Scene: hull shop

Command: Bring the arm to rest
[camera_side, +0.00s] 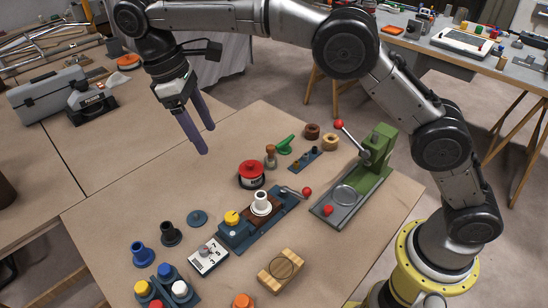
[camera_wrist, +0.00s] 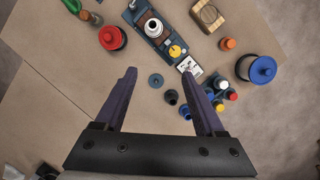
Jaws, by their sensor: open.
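My gripper (camera_side: 205,141) hangs from my arm above the far left part of the work table (camera_side: 110,216), with its two purple fingers pointing down.
A grey toolbox (camera_side: 47,93) is far left. The table's left part is clear.

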